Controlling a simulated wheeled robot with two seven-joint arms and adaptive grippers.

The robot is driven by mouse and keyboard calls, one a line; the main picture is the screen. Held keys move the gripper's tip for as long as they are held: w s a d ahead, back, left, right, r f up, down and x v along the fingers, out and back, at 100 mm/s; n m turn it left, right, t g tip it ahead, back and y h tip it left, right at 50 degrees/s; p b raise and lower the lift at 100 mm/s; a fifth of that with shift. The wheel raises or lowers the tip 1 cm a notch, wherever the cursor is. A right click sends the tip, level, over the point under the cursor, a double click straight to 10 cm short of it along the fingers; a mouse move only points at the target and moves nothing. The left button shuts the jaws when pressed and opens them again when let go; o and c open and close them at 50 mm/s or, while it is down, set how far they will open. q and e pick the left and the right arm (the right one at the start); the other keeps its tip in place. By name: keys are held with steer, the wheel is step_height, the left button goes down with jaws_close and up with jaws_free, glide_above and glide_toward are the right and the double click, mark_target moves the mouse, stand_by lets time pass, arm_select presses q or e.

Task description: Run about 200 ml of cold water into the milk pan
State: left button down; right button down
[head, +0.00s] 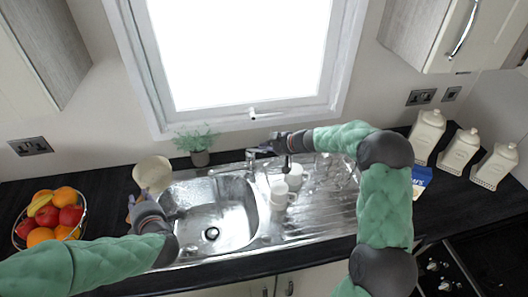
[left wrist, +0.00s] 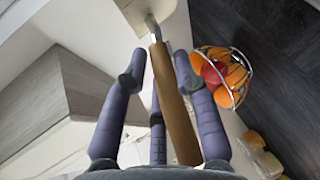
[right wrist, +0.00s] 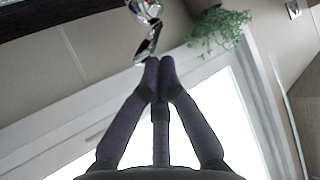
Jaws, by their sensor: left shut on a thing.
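The cream milk pan (head: 153,174) is held up at the back left corner of the sink, left of the basin. My left gripper (head: 145,207) is shut on its wooden handle (left wrist: 172,100); part of the pan shows at the top of the left wrist view (left wrist: 150,14). I cannot tell what is inside the pan. The chrome tap (head: 250,160) stands behind the sink. My right gripper (head: 265,149) is beside its top; in the right wrist view its fingers are together, with the tips close to the tap lever (right wrist: 150,42). I see no clear water stream.
The sink basin (head: 228,228) looks empty. White mugs (head: 279,193) and glasses stand on the drainer to its right. A small plant (head: 200,157) stands behind the sink, left of the tap. A wire fruit bowl (head: 22,238) is at the left, and canisters (head: 460,148) at the right.

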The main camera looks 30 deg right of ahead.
steer(key=s+f+t+b, duration=0.1)
steer(key=b, duration=0.8)
steer(key=s+f+y+b, duration=0.1)
steer(key=b, duration=0.8)
steer(key=shift+d+f+t, duration=0.4)
steer(key=s+d+r+p, duration=0.1)
steer(key=s+d+r, duration=0.3)
steer(key=s+r, duration=0.3)
steer(key=shift+s+d, duration=0.35)
steer(key=shift+s, duration=0.05)
steer(key=shift+r, duration=0.15)
